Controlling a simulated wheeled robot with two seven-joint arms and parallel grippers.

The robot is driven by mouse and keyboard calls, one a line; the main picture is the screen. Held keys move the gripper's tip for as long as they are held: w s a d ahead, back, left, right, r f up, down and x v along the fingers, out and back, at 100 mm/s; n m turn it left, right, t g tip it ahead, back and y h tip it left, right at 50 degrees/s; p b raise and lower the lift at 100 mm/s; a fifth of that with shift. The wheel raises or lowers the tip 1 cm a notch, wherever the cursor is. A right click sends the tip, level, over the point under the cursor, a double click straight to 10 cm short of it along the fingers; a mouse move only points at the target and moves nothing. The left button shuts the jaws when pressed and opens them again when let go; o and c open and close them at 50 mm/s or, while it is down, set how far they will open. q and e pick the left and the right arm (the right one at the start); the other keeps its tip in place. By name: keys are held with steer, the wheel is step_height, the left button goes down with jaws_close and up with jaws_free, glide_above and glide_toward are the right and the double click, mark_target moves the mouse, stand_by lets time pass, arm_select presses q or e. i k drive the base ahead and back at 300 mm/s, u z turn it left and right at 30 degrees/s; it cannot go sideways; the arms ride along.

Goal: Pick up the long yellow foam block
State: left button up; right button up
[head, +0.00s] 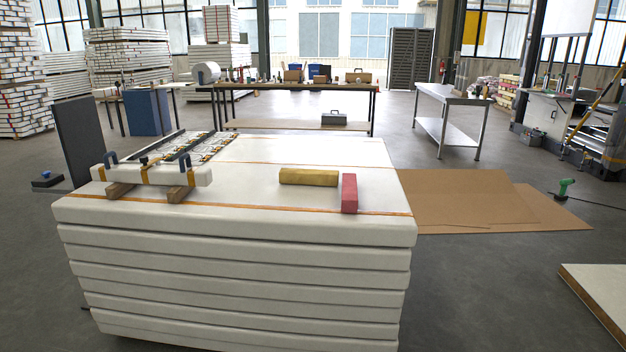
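The long yellow foam block (308,177) lies flat on top of a stack of white panels (235,228), right of the middle of the stack. Its long side runs roughly left to right. A shorter red block (349,193) lies just to its right, pointing towards me, with a small gap between the two. Neither of my grippers shows in the head view.
A white beam with clamps (150,174) rests on wooden blocks at the stack's left. Orange straps (260,208) cross the panels. Brown cardboard sheets (460,196) lie on the floor to the right. A long table (290,86) stands behind.

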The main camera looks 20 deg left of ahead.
mark_target(296, 176)
steer(key=u, duration=0.9)
steer(key=i, duration=1.1)
steer(key=u, duration=0.6)
